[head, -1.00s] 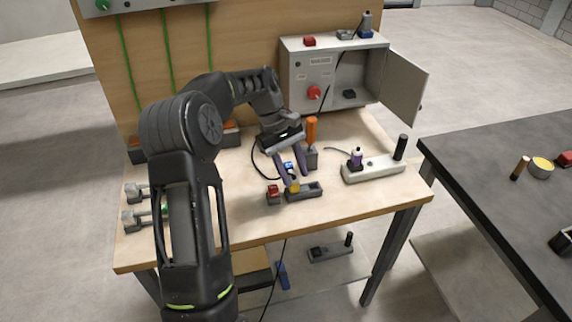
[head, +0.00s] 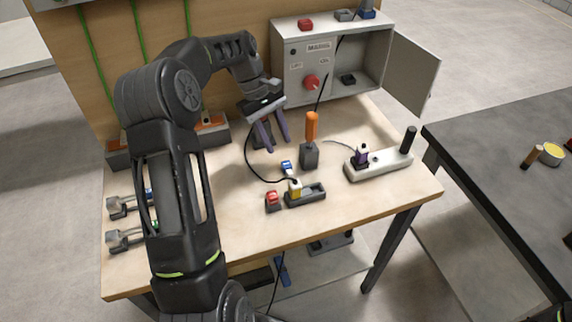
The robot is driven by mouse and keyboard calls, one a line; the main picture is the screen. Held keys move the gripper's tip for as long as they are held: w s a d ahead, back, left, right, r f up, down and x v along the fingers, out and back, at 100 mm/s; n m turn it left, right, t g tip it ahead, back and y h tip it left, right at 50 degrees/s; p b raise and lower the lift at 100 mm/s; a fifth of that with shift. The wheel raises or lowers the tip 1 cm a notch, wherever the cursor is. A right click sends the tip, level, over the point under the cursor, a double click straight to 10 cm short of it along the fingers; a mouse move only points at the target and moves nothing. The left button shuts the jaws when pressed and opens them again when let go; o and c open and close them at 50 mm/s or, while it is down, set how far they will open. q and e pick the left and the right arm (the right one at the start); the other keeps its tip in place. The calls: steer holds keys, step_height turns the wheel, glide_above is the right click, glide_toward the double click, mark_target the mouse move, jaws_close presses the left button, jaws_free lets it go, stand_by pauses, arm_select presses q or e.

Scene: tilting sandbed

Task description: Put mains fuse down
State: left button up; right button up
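A small yellow piece with a pale top (head: 294,189), which looks like the mains fuse, stands upright at the left end of a dark holder (head: 313,196) on the wooden bench. My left gripper (head: 275,140) is behind and left of it, apart from it. Its two purple-grey fingers point down and are spread. I see nothing held between them, though a dark block shows behind the fingers. The grey cabinet (head: 300,88) labelled MAINS stands open at the back, with a red knob (head: 311,82) on its front. My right gripper is out of view.
A red-topped block (head: 272,200) and a blue piece (head: 287,166) are near the holder. An orange-handled tool (head: 312,128) stands upright in a dark block. A pale base (head: 380,165) with a black post is to the right. A black cable curves across the bench.

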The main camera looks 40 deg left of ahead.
mark_target(287, 166)
arm_select(q)
steer(key=shift+x, duration=1.3)
steer(key=shift+f+p, duration=0.15)
steer(key=shift+p, duration=0.15)
steer(key=shift+d+f, duration=0.2)
steer(key=shift+f, duration=0.1)
steer(key=p+x, duration=0.1)
steer(key=x, duration=0.2)
steer(key=shift+s+d+f+p, duration=0.1)
steer(key=shift+d+f+p, duration=0.05)
steer(key=shift+f+p, duration=0.15)
steer(key=shift+d+f, duration=0.1)
steer(key=shift+f, duration=0.2)
jaws_close()
